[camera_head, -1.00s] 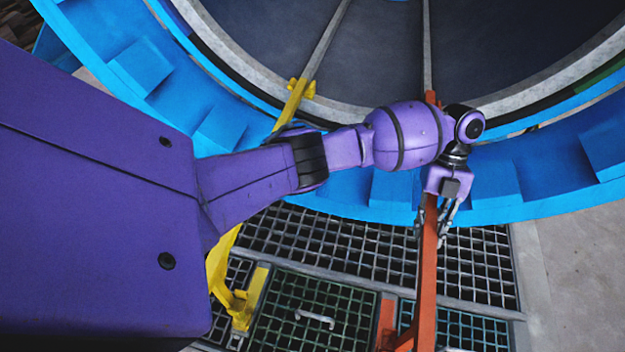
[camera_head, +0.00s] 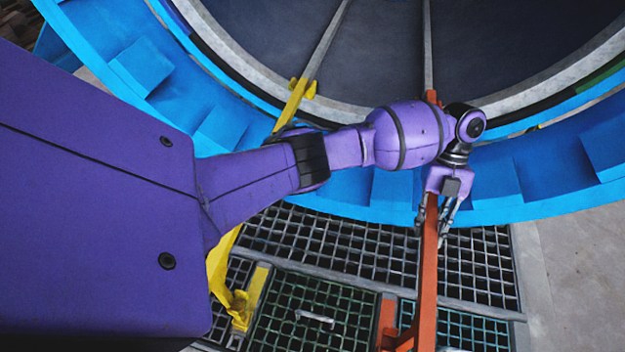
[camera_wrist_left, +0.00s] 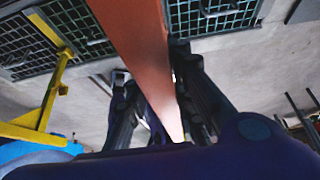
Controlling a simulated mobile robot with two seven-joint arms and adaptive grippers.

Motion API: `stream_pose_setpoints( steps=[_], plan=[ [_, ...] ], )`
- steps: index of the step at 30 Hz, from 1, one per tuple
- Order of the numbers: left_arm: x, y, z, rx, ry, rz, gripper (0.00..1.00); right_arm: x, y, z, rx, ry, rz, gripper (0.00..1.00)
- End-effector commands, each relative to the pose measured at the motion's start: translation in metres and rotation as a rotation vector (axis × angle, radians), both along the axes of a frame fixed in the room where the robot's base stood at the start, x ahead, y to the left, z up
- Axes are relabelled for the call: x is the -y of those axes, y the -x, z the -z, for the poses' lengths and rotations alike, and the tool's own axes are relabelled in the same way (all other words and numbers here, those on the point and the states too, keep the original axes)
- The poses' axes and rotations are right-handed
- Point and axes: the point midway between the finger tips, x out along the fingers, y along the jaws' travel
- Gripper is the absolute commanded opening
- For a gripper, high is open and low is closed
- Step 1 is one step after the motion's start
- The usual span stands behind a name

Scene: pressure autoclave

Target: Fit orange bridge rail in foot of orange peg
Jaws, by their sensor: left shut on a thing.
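The orange bridge rail (camera_head: 428,275) runs from the lower edge of the head view up toward the blue ring of the autoclave. My left gripper (camera_head: 435,230) is shut on the rail, one finger on each side of it. In the left wrist view the rail (camera_wrist_left: 135,40) passes between the fingers of my left gripper (camera_wrist_left: 165,90). An orange piece (camera_head: 386,322) stands beside the rail's lower part; I cannot tell whether it is the orange peg. The rail's upper end is partly hidden behind my left arm. My right gripper is not in view.
The blue autoclave ring (camera_head: 350,195) curves across the view around a dark opening. A yellow rail (camera_head: 295,103) lies to the left, with a yellow bracket (camera_head: 240,310) below. Grid floor panels (camera_head: 310,285) lie underneath, with bare concrete (camera_head: 580,265) at right.

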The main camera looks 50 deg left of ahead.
Motion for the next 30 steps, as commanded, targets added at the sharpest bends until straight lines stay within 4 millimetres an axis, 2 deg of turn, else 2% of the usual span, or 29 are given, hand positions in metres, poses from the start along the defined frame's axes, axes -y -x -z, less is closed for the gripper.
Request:
stream_pose_setpoints(
  steps=[5,21,22,26,30],
  plan=[
    [0.001,-0.001,-0.001,0.003,0.002,0.0,0.0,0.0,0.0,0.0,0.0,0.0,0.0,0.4],
    [0.001,0.0,0.012,-0.001,0.002,0.0,0.0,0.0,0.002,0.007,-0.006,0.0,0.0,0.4],
    [0.001,0.0,0.012,-0.001,0.003,0.001,0.25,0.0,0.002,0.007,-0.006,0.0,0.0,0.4],
    [0.0,0.0,0.011,0.0,0.002,0.0,0.42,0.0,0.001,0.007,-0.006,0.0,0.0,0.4],
    [0.0,0.0,0.012,-0.001,0.001,0.001,0.45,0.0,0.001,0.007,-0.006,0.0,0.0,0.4]
  ],
)
